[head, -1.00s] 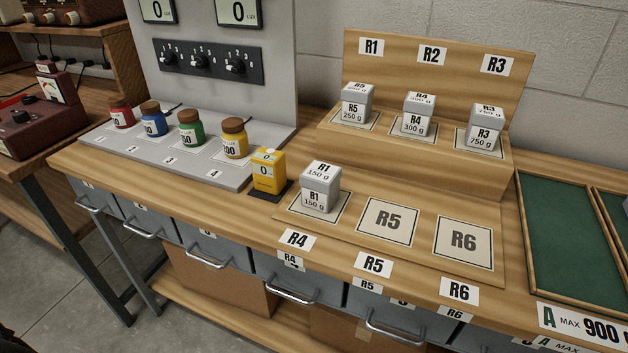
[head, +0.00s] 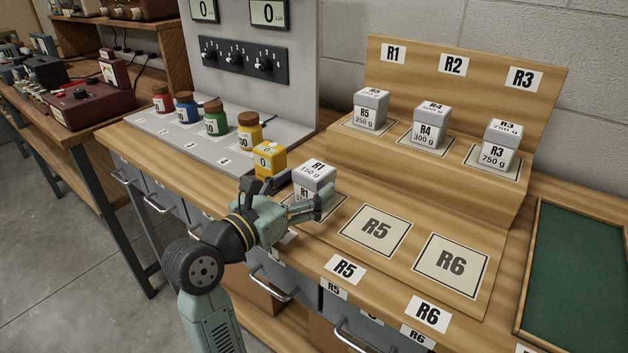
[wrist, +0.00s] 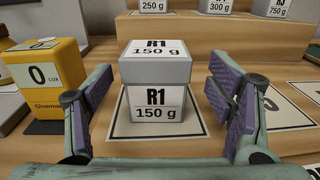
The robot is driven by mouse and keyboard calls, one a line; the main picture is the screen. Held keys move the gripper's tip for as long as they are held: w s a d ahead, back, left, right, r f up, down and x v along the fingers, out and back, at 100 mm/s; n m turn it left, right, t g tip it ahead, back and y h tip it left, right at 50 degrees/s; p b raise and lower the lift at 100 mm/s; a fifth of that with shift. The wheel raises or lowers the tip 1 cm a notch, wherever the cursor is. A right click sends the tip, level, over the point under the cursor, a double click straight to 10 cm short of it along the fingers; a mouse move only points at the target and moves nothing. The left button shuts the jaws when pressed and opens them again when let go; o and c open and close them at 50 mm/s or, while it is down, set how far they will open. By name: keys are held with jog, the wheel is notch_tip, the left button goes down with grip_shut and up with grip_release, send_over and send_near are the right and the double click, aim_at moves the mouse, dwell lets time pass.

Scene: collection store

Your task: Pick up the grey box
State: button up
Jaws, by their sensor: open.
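A grey box marked R1 150 g (head: 315,176) stands on a pad on the lower step of the wooden stand. My gripper (head: 300,199) is at this box, and its arm hides the box's lower part in the head view. In the wrist view the box (wrist: 156,80) stands upright between the fingers of my open gripper (wrist: 160,105), with a gap on both sides. Three more grey boxes stand on the upper step: R5 250 g (head: 368,112), R4 300 g (head: 429,126) and R3 750 g (head: 501,146).
A yellow lux meter (head: 268,162) stands close left of the R1 box; it also shows in the wrist view (wrist: 45,78). Coloured jars (head: 216,121) stand further left. Pads R5 (head: 376,230) and R6 (head: 451,262) are empty. A green tray (head: 585,268) lies at right.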

aim_at(326, 170)
jog(key=p+x, duration=0.2)
jog(key=x, duration=0.5)
jog(key=shift+w+f, duration=0.15)
jog(key=shift+w, duration=0.15)
jog(key=shift+c, duration=0.2)
jog(key=c, duration=1.1)
